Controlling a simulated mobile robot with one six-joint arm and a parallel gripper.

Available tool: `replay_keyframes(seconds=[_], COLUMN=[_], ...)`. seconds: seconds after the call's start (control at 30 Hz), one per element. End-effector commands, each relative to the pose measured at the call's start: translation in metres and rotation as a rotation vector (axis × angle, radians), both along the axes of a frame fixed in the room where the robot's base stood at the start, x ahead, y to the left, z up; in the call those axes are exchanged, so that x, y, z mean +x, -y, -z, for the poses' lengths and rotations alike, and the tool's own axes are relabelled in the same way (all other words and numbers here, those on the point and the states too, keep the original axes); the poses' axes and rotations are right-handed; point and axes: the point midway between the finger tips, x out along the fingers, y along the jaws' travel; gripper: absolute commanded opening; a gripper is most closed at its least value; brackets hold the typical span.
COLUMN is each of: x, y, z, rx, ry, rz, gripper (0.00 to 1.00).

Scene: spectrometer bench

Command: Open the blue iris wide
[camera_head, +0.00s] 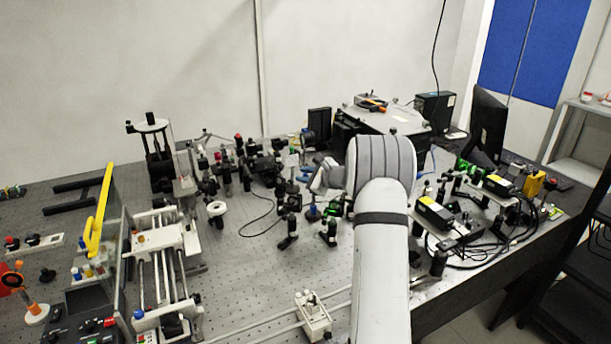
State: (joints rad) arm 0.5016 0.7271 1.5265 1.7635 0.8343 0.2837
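A small blue piece (313,213), which may be the blue iris, stands low among the mounts in the middle of the bench, just left of a green-edged mount. It is too small to tell how wide its opening is or where its lever points. My arm reaches up from the bottom edge and bends left at its grey joint. Its end, my gripper (321,180), is above and slightly right of the blue piece in the picture, seemingly apart from it. The fingers are too small and partly hidden to show whether they are open or shut.
Dark optics mounts (250,165) crowd the bench behind and left of my gripper. Yellow-labelled black boxes (435,212) and cables lie right of my arm. A rail assembly (160,255) and a yellow-framed panel (100,215) stand at left. Bare perforated bench (250,275) shows in front.

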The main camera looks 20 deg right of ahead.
Motion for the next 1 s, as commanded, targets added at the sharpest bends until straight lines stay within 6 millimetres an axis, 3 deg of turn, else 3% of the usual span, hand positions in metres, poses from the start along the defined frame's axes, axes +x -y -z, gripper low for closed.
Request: replay_keyframes(seconds=[0.23,0.67,1.0], x=[0.0,0.0,0.0], y=[0.0,0.001,0.01], z=[0.0,0.0,-0.004], rx=[0.0,0.034,0.253], ry=[-0.001,0.001,-0.003], rz=[-0.001,-0.001,-0.002], gripper=[0.0,0.0,0.0])
